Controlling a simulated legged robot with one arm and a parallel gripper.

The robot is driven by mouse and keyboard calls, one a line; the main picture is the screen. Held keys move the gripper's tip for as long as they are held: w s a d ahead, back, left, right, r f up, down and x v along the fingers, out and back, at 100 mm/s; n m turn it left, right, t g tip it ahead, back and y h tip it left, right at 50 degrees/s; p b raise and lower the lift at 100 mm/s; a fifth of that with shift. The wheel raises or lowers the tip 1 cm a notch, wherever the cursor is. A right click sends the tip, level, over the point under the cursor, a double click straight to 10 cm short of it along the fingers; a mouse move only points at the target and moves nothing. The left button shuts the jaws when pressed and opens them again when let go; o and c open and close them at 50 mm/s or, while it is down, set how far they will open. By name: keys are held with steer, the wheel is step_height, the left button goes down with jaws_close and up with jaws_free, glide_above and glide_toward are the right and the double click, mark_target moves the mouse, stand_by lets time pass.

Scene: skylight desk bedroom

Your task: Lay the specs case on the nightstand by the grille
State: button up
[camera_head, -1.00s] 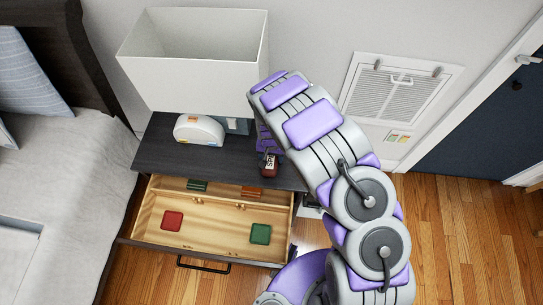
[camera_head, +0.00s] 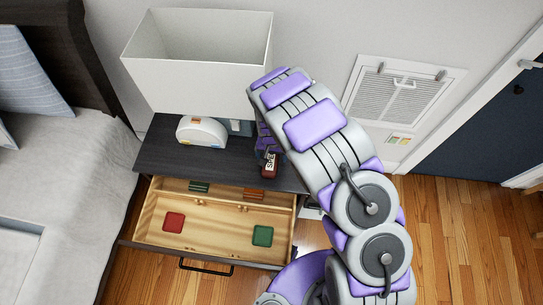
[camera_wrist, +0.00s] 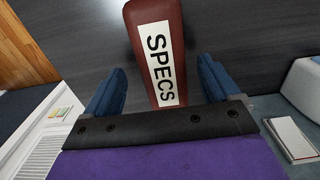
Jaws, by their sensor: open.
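The specs case (camera_head: 269,168) is a dark red block with a white "SPECS" label. It lies on the dark top of the nightstand (camera_head: 160,150), near the front right. In the wrist view the case (camera_wrist: 158,45) lies between the two blue fingers of my gripper (camera_wrist: 162,72). The fingers are open, with gaps to the case on both sides. In the head view my arm hides most of the gripper.
A lamp with a large white shade (camera_head: 195,60) and a white rounded device (camera_head: 202,131) stand on the nightstand. Its drawer (camera_head: 210,222) is pulled open, with red and green pieces inside. The bed (camera_head: 60,200) is at the left; wooden floor (camera_head: 465,240) lies clear at right.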

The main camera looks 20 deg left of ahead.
mark_target(273, 158)
step_height(273, 158, up, 10)
steer(key=p, duration=0.1)
steer(key=shift+f+p, duration=0.15)
steer(key=shift+p, duration=0.15)
steer(key=shift+w+d, duration=0.1)
steer(key=s+d+r+m, duration=0.2)
steer(key=d+r+m, duration=0.1)
steer(key=d+r, duration=1.8)
steer(key=s+d+r+g, duration=0.1)
steer(key=s+d+r, duration=0.3)
steer(key=s+d, duration=0.3)
steer(key=s+d+r, duration=0.4)
steer(key=s+d, duration=0.3)
steer(key=s, duration=0.8)
steer(key=shift+s+m+g, duration=0.3)
steer(key=shift+g, duration=0.1)
